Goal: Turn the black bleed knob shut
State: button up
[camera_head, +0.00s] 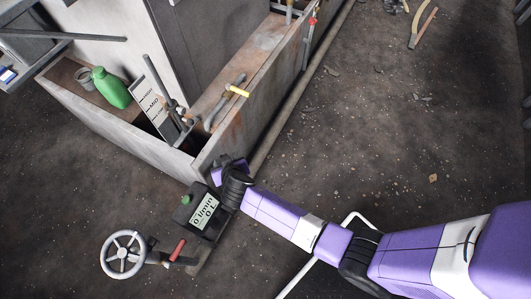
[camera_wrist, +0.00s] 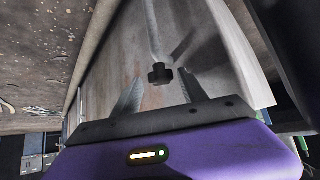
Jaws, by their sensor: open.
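The black knob (camera_wrist: 160,74) has several lobes and shows in the wrist view, on a pale, rust-stained surface with a grey pipe or rod behind it. My gripper (camera_wrist: 162,84) is open, with one finger to the left of the knob and one to the right. The knob appears between and beyond the fingertips; I cannot tell how far away it is or whether they touch it. In the head view my wrist (camera_head: 232,178) is by the near corner of the metal trough, and the knob cannot be made out there.
A black flow meter (camera_head: 203,212) stands just beside my wrist, with a red-handled valve (camera_head: 178,250) and a white handwheel (camera_head: 122,255) nearby. The floor to the right is mostly clear.

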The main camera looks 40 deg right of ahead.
jog(key=shift+w+a+r, duration=0.1)
jog(key=shift+a+r, duration=0.05)
jog(key=shift+r, duration=0.05)
jog(key=shift+r+n+y+p, duration=0.2)
jog(key=shift+n+y+p, duration=0.2)
jog(key=shift+p, duration=0.8)
jog(key=shift+d+n+y+p, duration=0.25)
jog(key=shift+n+p, duration=0.25)
jog(key=shift+p, duration=0.6)
jog(key=shift+d+f+n+t+y+p, duration=0.2)
jog(key=shift+f+n+t+y+p, duration=0.1)
jog(key=shift+n+y+p, duration=0.6)
jog(key=shift+d+f+n+y+b, duration=0.15)
jog(key=shift+n+y+b, duration=0.25)
jog(key=shift+n, duration=0.3)
jog(key=shift+n+b, duration=0.3)
jog(key=shift+b, duration=0.1)
